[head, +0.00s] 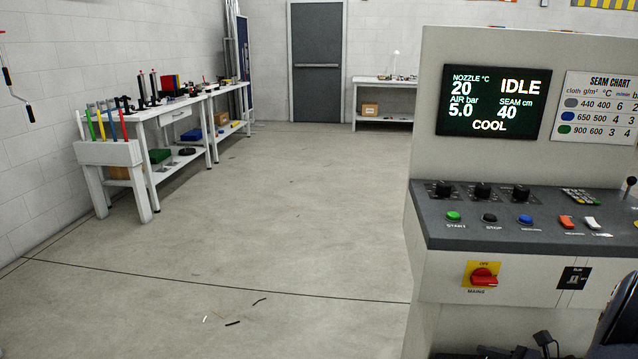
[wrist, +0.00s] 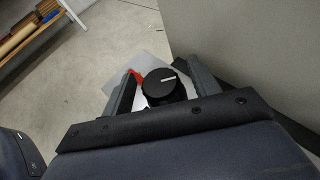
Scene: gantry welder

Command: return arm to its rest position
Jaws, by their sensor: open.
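My gripper (wrist: 157,74) shows in the wrist view with its two grey fingers apart. A round black knob (wrist: 160,84) with a white pointer line stands between the fingers. I cannot tell whether either finger touches it. A light plate (wrist: 153,61) and a small red part (wrist: 134,74) show beside the knob. In the head view, my gripper cannot be made out. A dark rounded part of my arm (head: 618,318) is at the lower right edge, in front of the machine.
The welder's control panel (head: 530,220) fills the right side, its screen (head: 494,102) reading IDLE and COOL. A red mains switch (head: 484,277) is below. White workbenches (head: 160,116) line the left wall. The floor (head: 290,200) between is mostly open, with small scraps (head: 233,323).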

